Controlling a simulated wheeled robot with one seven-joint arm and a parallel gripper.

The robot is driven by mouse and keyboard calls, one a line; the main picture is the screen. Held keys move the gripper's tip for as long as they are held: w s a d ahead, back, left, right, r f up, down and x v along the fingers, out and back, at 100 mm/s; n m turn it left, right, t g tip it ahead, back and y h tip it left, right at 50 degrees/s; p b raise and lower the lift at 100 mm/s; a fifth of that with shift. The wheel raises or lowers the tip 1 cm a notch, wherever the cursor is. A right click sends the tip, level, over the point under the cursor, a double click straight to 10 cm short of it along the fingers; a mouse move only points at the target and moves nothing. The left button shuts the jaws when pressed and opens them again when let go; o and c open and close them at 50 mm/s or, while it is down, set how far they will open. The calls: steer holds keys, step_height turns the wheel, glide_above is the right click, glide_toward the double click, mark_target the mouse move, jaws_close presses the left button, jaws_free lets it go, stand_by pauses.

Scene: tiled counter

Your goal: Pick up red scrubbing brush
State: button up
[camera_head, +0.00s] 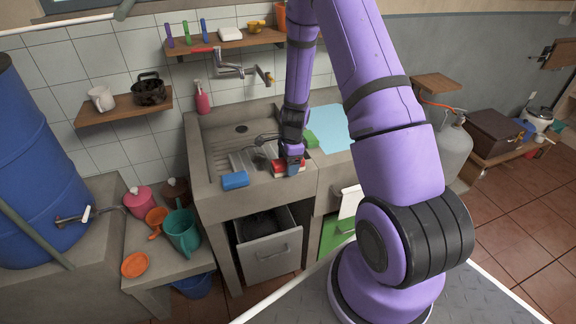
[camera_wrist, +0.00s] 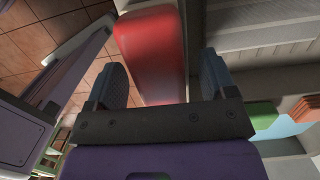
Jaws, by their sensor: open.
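The red scrubbing brush (camera_head: 281,166) lies near the front edge of the concrete sink counter, partly hidden by my gripper (camera_head: 291,163). In the wrist view the red brush (camera_wrist: 150,50) runs lengthwise between the two blue-grey fingers of my gripper (camera_wrist: 162,82). The fingers are open and stand apart, one on each side of the brush. A gap shows between the left finger and the brush. Whether the right finger touches it I cannot tell.
A blue sponge-like block (camera_head: 235,180) lies left of the brush at the counter's front edge. A green block (camera_head: 312,139) and a light-blue sheet (camera_head: 330,124) lie to the right. An open drawer (camera_head: 268,252) juts out below the counter.

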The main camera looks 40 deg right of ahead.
steer(key=shift+f, duration=0.25)
steer(key=c, duration=1)
steer(key=shift+r, duration=0.15)
